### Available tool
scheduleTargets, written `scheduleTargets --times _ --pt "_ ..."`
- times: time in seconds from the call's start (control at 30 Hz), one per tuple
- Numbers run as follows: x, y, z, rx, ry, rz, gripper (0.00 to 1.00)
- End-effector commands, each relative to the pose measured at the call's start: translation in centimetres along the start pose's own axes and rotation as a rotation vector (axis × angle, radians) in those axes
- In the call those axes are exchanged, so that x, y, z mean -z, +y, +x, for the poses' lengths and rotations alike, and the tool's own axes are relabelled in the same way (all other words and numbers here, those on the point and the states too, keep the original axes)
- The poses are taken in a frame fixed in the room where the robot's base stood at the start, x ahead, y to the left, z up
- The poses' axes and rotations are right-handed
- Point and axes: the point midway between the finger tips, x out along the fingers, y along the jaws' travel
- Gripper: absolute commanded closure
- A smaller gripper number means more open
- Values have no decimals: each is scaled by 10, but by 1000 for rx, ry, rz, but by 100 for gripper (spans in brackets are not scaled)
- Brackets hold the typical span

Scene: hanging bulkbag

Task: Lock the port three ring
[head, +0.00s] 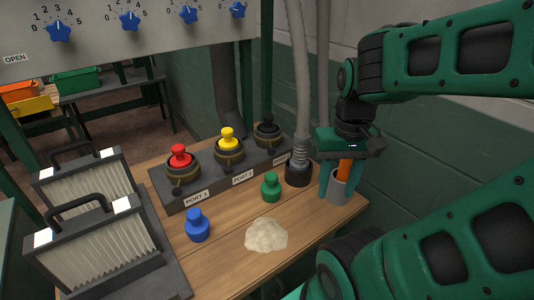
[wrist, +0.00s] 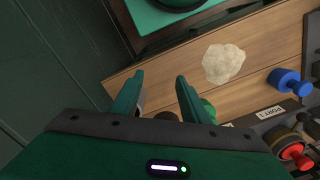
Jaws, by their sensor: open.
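The port three fitting (head: 267,132) is at the far right end of the dark port block (head: 222,176), a dark round ring with a black top. Its label is partly hidden by the hose collar. Whether its ring is locked cannot be told. My gripper (head: 342,190) is open, pointing down, at the right end of the bench, apart from port three and to its right. In the head view its fingers appear on either side of a grey cup (head: 338,191) with an orange object (head: 344,170) in it. The wrist view shows the open fingers (wrist: 158,78) with nothing clasped.
Port 1 (head: 182,168) holds a red plug and port 2 (head: 229,146) a yellow one. A green plug (head: 271,187), blue plug (head: 197,225) and pale powder heap (head: 266,235) are on the bench. A ribbed hose (head: 301,152) rises between port three and my gripper. Filters (head: 95,245) stand left.

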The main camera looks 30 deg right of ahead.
Motion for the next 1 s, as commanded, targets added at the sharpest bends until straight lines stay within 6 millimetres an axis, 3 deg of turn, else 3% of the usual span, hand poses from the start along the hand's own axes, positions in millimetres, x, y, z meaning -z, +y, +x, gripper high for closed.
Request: scheduleTargets --times 0.03,0.17,0.4,0.5,0.8,1.0 --pt "4 -5 -2 1 23 -22 72" --pt "35 -38 -4 -1 112 -148 100" --pt "99 -137 -18 -1 289 -377 100" --pt "120 -164 -22 -26 318 -392 100" --pt "172 -200 -31 -197 325 -241 100" --pt "191 -222 -37 -320 340 -94 100"
